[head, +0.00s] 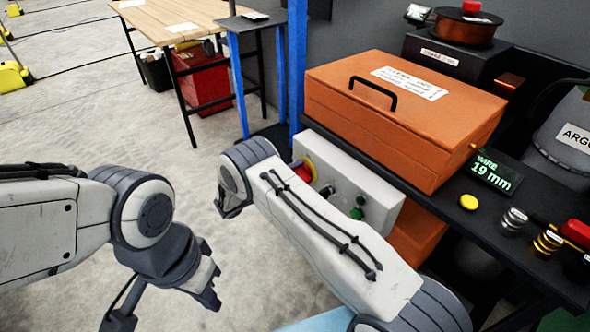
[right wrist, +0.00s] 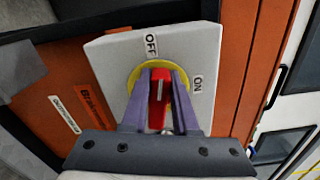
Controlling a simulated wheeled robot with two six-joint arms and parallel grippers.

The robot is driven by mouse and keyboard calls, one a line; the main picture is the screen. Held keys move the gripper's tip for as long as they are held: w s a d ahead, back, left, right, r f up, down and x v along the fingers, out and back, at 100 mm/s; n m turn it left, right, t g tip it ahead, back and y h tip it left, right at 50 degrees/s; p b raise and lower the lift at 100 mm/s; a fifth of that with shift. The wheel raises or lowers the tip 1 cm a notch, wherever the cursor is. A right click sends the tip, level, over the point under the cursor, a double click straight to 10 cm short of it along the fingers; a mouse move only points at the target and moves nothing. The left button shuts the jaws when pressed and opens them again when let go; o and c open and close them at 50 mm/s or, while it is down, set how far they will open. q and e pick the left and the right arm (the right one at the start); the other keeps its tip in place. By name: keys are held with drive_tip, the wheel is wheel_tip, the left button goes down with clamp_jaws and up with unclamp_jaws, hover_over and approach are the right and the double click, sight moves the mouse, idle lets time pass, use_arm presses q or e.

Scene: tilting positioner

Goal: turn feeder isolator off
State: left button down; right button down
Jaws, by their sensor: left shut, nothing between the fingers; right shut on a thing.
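The feeder isolator is a red rotary handle (right wrist: 159,92) on a yellow disc (right wrist: 136,75), set on a pale grey box face. In the right wrist view an OFF label (right wrist: 151,45) is above it and an ON label (right wrist: 197,86) to its right. The handle's white line stands nearly upright, its top towards OFF. My right gripper (right wrist: 161,98) is shut on the handle, one finger each side. My left gripper (head: 210,298) is shut and empty, well left of the box.
The grey control box (head: 378,208) also carries green buttons (head: 357,213). An orange case (head: 400,115) sits on the dark bench above it. A blue post (head: 297,65) stands just behind. Open floor lies to the left.

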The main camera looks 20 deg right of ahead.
drive_tip(key=shift+f+n, duration=0.35)
drive_tip(key=shift+n, duration=0.85)
drive_tip(key=c, duration=0.7)
unclamp_jaws()
drive_tip(key=shift+a, duration=0.1)
drive_tip(key=v, duration=1)
drive_tip(key=shift+s+a+b, duration=0.1)
drive_tip(key=shift+a+b, duration=0.05)
drive_tip(key=shift+b, duration=0.15)
drive_tip(key=shift+r, duration=0.1)
